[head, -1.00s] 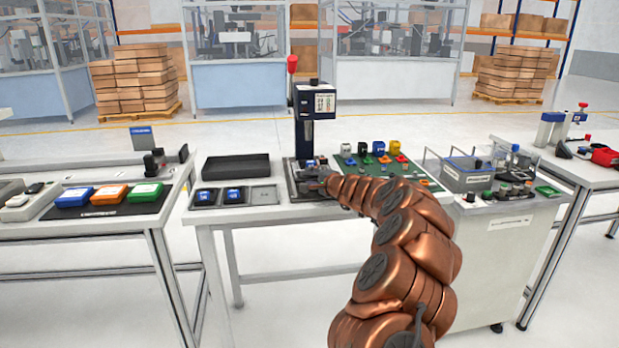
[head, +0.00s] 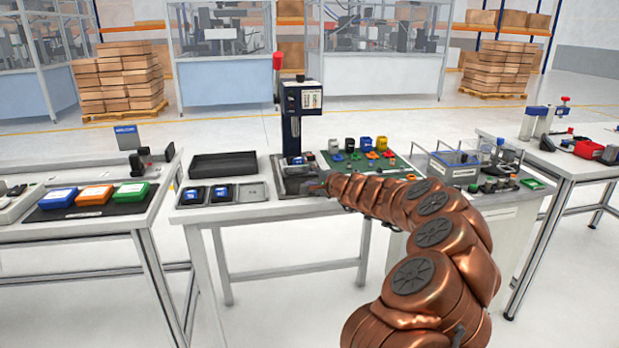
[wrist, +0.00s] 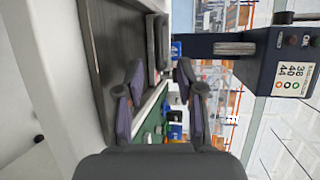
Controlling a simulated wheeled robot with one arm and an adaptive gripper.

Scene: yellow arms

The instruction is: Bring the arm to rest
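My copper-coloured arm (head: 430,235) reaches from the lower right to the middle workbench. My gripper (head: 316,188) is at the front of the dark lever press (head: 300,98), small and partly hard to make out in the head view. In the wrist view my gripper (wrist: 158,78) has its two fingers apart, with nothing visible held between them. The press head (wrist: 270,58) shows at the right of that sideways view, beside the fingers.
On the bench, a black tray (head: 224,164) and small trays with blue items (head: 194,195) lie left of the press. A green board (head: 335,160) with coloured parts lies right. Side benches hold coloured boxes (head: 95,194) and a clear-walled fixture (head: 458,165).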

